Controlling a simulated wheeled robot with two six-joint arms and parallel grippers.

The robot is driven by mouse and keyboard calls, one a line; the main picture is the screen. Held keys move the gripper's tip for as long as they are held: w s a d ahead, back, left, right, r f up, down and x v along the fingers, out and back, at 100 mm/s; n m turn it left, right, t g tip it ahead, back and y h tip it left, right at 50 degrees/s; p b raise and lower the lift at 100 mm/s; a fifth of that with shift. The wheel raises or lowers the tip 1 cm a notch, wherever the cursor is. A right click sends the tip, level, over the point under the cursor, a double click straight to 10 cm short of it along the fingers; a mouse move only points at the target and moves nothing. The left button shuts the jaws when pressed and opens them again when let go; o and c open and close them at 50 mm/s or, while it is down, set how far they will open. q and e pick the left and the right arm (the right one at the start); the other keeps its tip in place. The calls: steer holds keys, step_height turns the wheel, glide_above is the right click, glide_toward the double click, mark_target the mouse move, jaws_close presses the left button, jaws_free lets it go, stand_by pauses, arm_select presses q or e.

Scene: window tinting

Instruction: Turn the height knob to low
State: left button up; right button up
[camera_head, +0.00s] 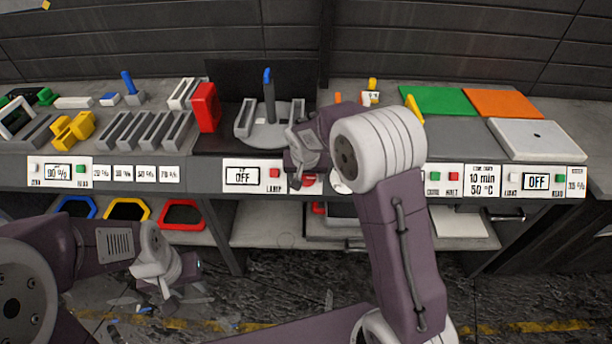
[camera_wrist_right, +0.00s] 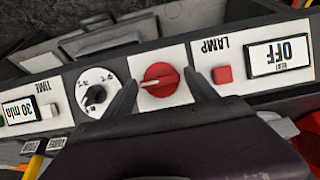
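In the right wrist view a red knob (camera_wrist_right: 160,80) with a white pointer mark sits on a white panel plate. The pointer lies roughly level and points left in that view. My right gripper (camera_wrist_right: 163,84) is open, with one dark finger on each side of the red knob; I cannot tell if they touch it. A black knob (camera_wrist_right: 94,95) on a round white dial is beside it. No height label is readable. In the head view my right gripper (camera_head: 302,160) is at the panel front and hides most of the knobs. My left gripper (camera_head: 160,272) hangs low at left, away from the panel.
A 30 min display (camera_wrist_right: 19,112) is on the other side. Racks, a red block (camera_head: 206,107) and green (camera_head: 437,101) and orange (camera_head: 502,103) sheets are on the bench above.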

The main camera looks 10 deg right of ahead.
steer(key=c, duration=1)
steer(key=shift+o, duration=0.2)
